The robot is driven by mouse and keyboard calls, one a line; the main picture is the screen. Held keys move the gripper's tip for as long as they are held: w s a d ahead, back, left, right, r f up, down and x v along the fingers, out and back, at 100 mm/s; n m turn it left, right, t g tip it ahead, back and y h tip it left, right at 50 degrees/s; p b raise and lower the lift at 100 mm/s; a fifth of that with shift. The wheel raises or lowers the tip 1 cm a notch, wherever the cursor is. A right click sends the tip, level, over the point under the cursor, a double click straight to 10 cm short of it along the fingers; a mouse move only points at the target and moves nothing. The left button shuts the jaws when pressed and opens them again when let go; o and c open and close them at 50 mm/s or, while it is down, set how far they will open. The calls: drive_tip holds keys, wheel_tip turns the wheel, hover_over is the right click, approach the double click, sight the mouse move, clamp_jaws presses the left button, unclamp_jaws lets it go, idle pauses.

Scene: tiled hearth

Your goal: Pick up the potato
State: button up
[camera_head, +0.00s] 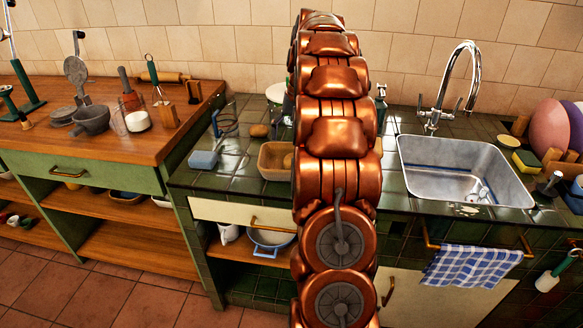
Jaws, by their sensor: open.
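A small brown, rounded thing that looks like a potato (260,130) lies on the dark green tiled counter (235,167), left of my copper-coloured arm. A tan rectangular tray (269,160) sits just in front of it. Another brownish rounded thing (288,161) shows inside the tray, partly hidden by my arm; I cannot tell what it is. My arm rises through the middle of the view and covers part of the counter. My gripper does not show.
A metal sink (458,170) with a tall faucet (455,85) is right of my arm. A wooden worktop (110,140) with several utensils stands further left.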

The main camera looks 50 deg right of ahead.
drive_tip(key=d, duration=0.1)
drive_tip(key=d+f, duration=0.1)
drive_tip(key=shift+d+f+m, duration=0.1)
drive_tip(key=shift+d+m, duration=0.2)
drive_tip(key=shift+d, duration=0.1)
drive_tip(key=shift+w+a+f, duration=0.1)
drive_tip(key=shift+a+f, duration=0.05)
drive_tip(key=shift+f, duration=1)
drive_tip(key=shift+a+f, duration=0.35)
drive_tip(key=shift+f, duration=0.55)
drive_tip(key=shift+a+f+p, duration=0.2)
drive_tip(key=shift+f, duration=0.65)
drive_tip(key=shift+a+f+p, duration=0.15)
drive_tip(key=shift+f+p, duration=0.05)
drive_tip(key=shift+f, duration=0.65)
drive_tip(key=shift+w, duration=0.1)
drive_tip(key=c, duration=1.3)
